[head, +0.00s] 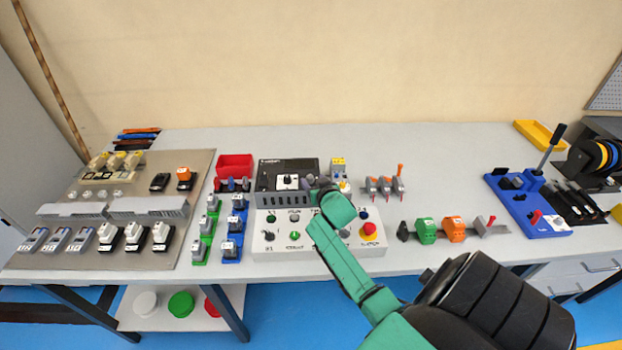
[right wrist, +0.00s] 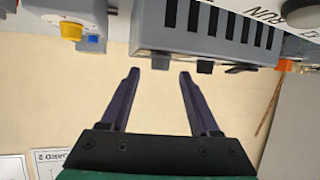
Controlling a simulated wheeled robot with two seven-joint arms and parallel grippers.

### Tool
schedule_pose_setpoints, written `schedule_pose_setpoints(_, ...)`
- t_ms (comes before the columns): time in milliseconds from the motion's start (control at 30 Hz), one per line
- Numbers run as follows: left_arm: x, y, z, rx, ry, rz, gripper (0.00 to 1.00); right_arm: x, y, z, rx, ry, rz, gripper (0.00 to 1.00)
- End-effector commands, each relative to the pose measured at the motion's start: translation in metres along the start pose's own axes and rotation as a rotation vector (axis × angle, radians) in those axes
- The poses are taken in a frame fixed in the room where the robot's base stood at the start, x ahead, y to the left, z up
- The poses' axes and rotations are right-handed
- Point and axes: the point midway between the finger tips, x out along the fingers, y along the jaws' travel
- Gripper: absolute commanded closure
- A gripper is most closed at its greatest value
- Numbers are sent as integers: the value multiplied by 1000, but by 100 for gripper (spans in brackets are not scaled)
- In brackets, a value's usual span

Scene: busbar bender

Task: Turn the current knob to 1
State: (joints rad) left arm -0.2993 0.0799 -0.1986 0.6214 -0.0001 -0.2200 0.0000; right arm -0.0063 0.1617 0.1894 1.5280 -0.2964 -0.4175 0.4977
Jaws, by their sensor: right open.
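A black-and-grey drive unit (head: 270,171) stands on the table, with a dark knob (head: 287,181) on a white patch of its front. No scale is readable, so I cannot tell whether this is the current knob or where it points. In the right wrist view the grey slotted housing (right wrist: 205,35) is close, above the fingertips. My right gripper (right wrist: 160,75) is open and empty, with bare wall between its fingers. In the head view the right gripper (head: 326,188) is at the unit's right side, mostly hidden by my green wrist. My left gripper is out of view.
A white control box (head: 275,243) with buttons and a red mushroom button (head: 369,229) stands in front. A device with a yellow top (head: 338,163) is just right of the unit; a yellow knob (right wrist: 71,30) shows in the wrist view. A red bin (head: 234,162) is left.

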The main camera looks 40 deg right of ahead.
Motion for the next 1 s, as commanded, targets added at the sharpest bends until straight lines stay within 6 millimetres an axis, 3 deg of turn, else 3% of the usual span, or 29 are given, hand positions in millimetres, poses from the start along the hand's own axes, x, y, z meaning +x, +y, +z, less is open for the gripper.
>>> schedule_pose_setpoints(100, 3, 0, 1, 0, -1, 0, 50, 21, 0, 1, 1, 0, 0, 38)
schedule_pose_setpoints(200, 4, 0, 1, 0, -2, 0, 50, 29, 0, 0, 0, 0, 0, 38)
schedule_pose_setpoints(467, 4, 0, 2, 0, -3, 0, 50, 31, 0, 1, -1, -2, 0, 38)
schedule_pose_setpoints(633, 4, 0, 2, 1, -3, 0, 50, 31, 0, 1, -1, -2, 0, 99)
schedule_pose_setpoints(1000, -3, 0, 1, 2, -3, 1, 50, 30, 1, -1, -16, -3, -26, 100)
